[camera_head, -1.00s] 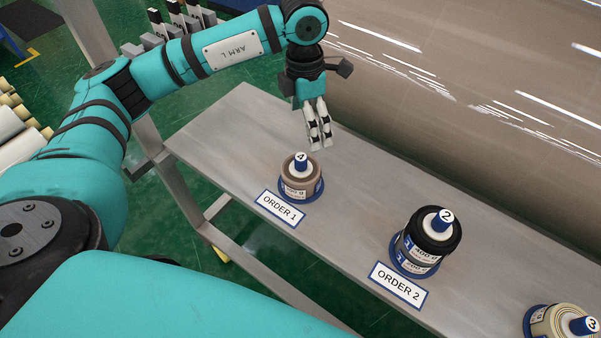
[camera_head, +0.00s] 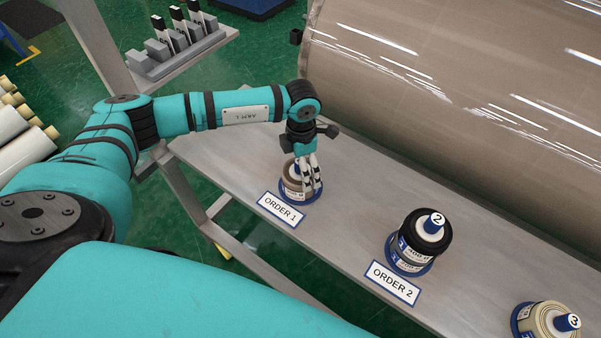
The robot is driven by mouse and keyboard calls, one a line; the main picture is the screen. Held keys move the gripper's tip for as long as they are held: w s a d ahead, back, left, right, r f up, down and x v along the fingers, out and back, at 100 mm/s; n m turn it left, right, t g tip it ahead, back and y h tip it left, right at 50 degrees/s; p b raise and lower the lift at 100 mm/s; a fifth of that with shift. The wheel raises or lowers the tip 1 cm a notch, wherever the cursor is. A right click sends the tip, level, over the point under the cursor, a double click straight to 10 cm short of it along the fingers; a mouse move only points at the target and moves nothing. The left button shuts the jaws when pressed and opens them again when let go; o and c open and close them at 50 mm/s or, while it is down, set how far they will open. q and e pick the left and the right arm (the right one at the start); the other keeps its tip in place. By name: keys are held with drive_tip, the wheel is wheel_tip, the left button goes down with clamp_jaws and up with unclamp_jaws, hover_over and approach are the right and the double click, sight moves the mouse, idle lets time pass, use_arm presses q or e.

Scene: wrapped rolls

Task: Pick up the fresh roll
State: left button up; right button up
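A brown wrapped roll (camera_head: 292,192) sits on a blue round base beside the ORDER 1 label (camera_head: 281,210). My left gripper (camera_head: 313,189) points down at this roll, its fingers overlapping the roll's right side and hiding part of it. I cannot tell whether they touch it or how far apart they are. Black-topped stacked rolls (camera_head: 409,256) stand around post 2 beside the ORDER 2 label (camera_head: 393,283). A pale striped roll (camera_head: 540,320) is around post 3 at the lower right. Which roll is the fresh one is not marked. My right gripper is out of view.
The grey bench (camera_head: 345,225) has clear surface between the posts. A large brown glossy roll (camera_head: 440,110) lies behind it. A grey rack with upright pieces (camera_head: 178,48) stands at the upper left. Pale tubes (camera_head: 20,135) are stacked at the far left.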

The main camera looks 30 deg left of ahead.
use_arm(q)
drive_tip(key=shift+f, duration=1.5)
drive_tip(key=shift+c, duration=0.4)
drive_tip(key=c, duration=0.9)
drive_tip(key=shift+c, duration=0.4)
drive_tip(key=shift+r, duration=0.15)
